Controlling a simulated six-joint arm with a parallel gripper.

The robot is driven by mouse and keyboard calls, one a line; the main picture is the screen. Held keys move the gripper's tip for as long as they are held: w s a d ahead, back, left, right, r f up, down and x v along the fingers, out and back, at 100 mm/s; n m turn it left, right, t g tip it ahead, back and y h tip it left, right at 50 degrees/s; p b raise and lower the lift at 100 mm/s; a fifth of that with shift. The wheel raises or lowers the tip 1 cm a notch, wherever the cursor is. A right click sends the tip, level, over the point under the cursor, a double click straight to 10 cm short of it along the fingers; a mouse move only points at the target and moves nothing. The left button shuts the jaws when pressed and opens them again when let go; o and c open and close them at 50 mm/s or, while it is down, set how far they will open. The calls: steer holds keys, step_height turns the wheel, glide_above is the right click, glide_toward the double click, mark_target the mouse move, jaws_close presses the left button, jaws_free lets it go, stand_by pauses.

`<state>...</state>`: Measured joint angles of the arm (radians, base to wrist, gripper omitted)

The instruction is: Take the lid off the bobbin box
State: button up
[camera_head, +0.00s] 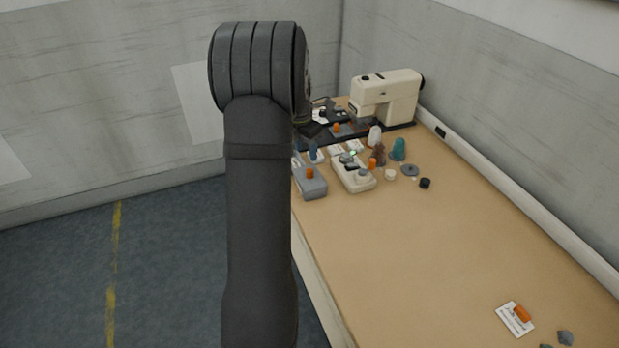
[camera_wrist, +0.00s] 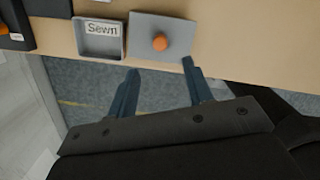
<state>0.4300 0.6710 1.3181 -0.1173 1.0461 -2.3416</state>
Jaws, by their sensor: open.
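A grey box with a flat grey lid (camera_head: 311,187) and an orange knob (camera_head: 310,174) stands near the left edge of the table in the head view. I take it to be the bobbin box. A grey lid (camera_wrist: 143,50) with a round orange knob (camera_wrist: 160,42) shows at the top of the wrist view and appears to be the same one. The lid lies flat. My gripper (camera_wrist: 160,67) is open and empty, its two blue-grey fingers apart and pointing toward the lid, with the knob ahead of the gap.
A tray labelled "Sewn" (camera_wrist: 99,47) stands beside the lid. A cream box (camera_head: 354,181), spools and a teal cone (camera_head: 398,149) stand nearby. A sewing machine (camera_head: 388,98) is at the back. The table's middle (camera_head: 420,250) is clear; a card (camera_head: 514,320) lies in front.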

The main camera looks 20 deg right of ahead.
mark_target(310, 170)
steer(key=f, duration=0.2)
steer(key=d+f, duration=0.1)
steer(key=f, duration=0.5)
steer(key=shift+w+d+f, duration=0.15)
steer(key=shift+w+f, duration=0.1)
jaws_close()
steer(key=shift+r, duration=0.1)
